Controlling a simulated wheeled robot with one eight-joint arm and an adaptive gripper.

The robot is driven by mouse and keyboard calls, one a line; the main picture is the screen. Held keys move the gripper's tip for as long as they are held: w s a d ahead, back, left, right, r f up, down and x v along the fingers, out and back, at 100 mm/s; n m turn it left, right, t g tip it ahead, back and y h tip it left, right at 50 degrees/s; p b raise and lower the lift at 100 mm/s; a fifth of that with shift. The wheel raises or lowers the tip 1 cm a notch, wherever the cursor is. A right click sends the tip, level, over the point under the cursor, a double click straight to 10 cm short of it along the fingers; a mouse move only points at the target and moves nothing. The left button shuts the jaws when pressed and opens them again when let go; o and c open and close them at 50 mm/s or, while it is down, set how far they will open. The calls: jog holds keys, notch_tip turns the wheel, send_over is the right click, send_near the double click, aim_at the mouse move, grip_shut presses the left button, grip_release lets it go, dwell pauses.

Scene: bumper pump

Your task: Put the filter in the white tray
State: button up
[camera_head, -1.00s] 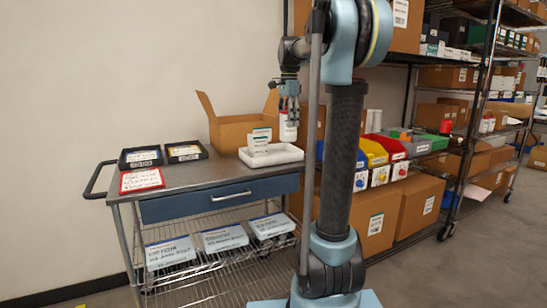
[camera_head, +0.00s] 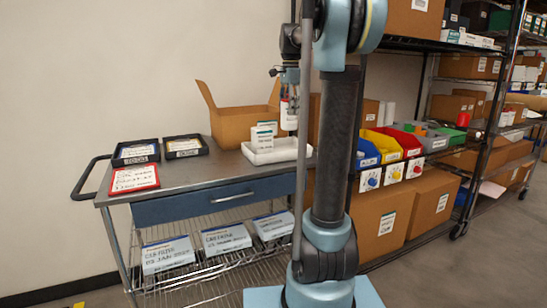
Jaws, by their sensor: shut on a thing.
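My gripper (camera_head: 289,92) points down and is shut on a white cylinder with a reddish band near its top, which looks like the filter (camera_head: 289,117). It holds the filter upright above the right part of the white tray (camera_head: 256,158), which sits on the right end of the cart top. From this angle I cannot tell the exact gap between the filter and the tray. White boxes with green labels (camera_head: 262,138) stand upright at the tray's left part. My own arm passes in front of the tray's right end.
An open cardboard box (camera_head: 236,124) stands behind the tray. Two black trays (camera_head: 184,147) and a red-framed sign (camera_head: 134,178) lie on the cart's left half. The cart top (camera_head: 206,170) is bare between them and the white tray. Coloured bins (camera_head: 383,145) stand at right.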

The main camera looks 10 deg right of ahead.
jog(key=shift+d+f, duration=0.15)
jog(key=shift+f, duration=4.9)
jog(key=o, duration=1.7)
jog(key=shift+r, duration=0.1)
